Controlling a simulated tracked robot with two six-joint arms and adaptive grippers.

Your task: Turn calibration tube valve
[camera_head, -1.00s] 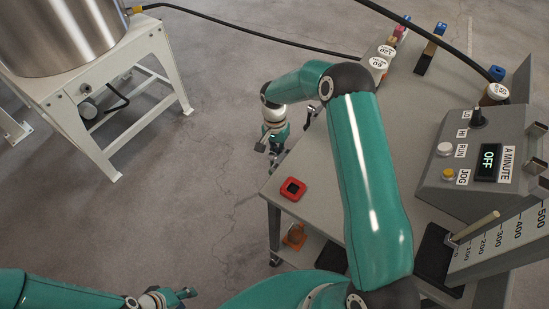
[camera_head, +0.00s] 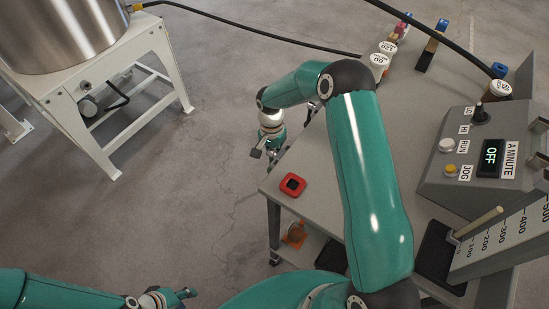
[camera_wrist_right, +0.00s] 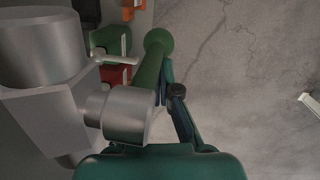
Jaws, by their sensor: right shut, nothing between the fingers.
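In the right wrist view, a grey metal valve body (camera_wrist_right: 60,85) fills the left side, with a short grey cylinder (camera_wrist_right: 130,115) on it. A green handle with a round end (camera_wrist_right: 158,42) stands up beside the cylinder. My right gripper (camera_wrist_right: 178,92) is shut and empty, its dark fingers close to the right side of this handle; I cannot tell whether they touch. In the head view the right gripper (camera_head: 268,148) hangs off the table's left edge, and the valve is mostly hidden by my arm. My left gripper (camera_head: 187,293) is low at the left, away from the table; its opening is unclear.
The grey table (camera_head: 325,185) bears a red-framed button (camera_head: 292,185), a control box (camera_head: 490,155) reading OFF, and several labelled bottles (camera_head: 380,62). A steel tank (camera_head: 65,30) on a white stand is at left. The floor between is clear.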

